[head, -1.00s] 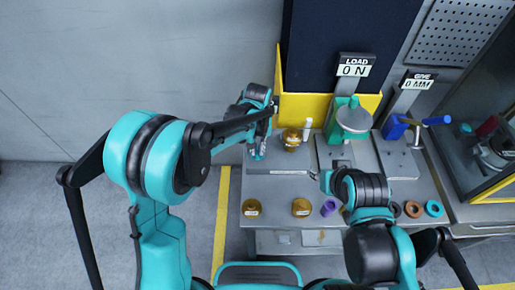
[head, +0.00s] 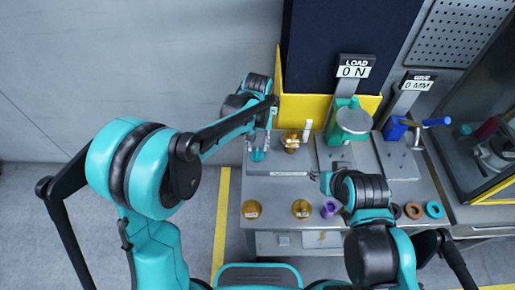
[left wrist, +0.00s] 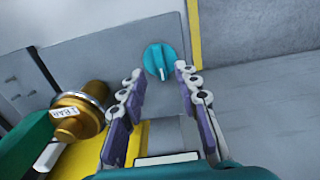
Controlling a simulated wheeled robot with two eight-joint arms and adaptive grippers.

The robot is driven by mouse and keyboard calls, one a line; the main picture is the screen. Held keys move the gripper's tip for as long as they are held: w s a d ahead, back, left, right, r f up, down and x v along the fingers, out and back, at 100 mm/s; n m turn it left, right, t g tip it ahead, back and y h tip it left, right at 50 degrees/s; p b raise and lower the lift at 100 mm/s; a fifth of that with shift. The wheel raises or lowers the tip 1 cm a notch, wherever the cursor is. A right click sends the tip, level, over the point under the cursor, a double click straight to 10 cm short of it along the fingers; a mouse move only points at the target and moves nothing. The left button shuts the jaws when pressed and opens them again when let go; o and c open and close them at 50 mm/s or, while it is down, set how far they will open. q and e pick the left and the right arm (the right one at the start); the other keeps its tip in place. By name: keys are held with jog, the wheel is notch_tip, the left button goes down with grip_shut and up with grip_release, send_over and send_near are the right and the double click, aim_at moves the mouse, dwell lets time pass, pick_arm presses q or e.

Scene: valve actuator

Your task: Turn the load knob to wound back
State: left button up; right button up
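A teal round knob (left wrist: 160,62) with a white pointer mark sits on the grey bench top; its mark points toward the bottom of the left wrist view. In the head view the knob (head: 257,155) is at the bench's left end, partly hidden by my left gripper (head: 261,135). In the left wrist view my left gripper (left wrist: 155,95) is open, its fingers apart and empty, with the knob beyond and between the tips. The LOAD sign (head: 354,67) reads 0 N above the green stand (head: 341,118). My right gripper (head: 315,176) is over the bench; its fingers are too small to read.
A brass part labelled 1 BAR (left wrist: 78,115) stands beside the left gripper. Brass pieces (head: 301,208), a purple ring (head: 329,208) and other rings lie along the front edge. A yellow-edged panel (head: 300,105) rises behind. The GIVE sign (head: 418,82) reads 0 MM.

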aim_at(257, 152)
pick_arm(q)
notch_tip(257, 152, up, 8)
jog(key=shift+r, duration=0.2)
jog(key=shift+a, duration=0.1)
dwell(0.4)
jog(key=s+a+f+t+b, duration=0.2)
jog(key=s+a+t, duration=0.1)
jog(key=s+a, duration=0.5)
jog(key=s+a+f+t+b, duration=0.1)
jog(key=s+a+t, duration=0.3)
jog(key=s+a, duration=0.5)
jog(key=shift+f+b, duration=0.35)
jog(key=shift+b, duration=0.45)
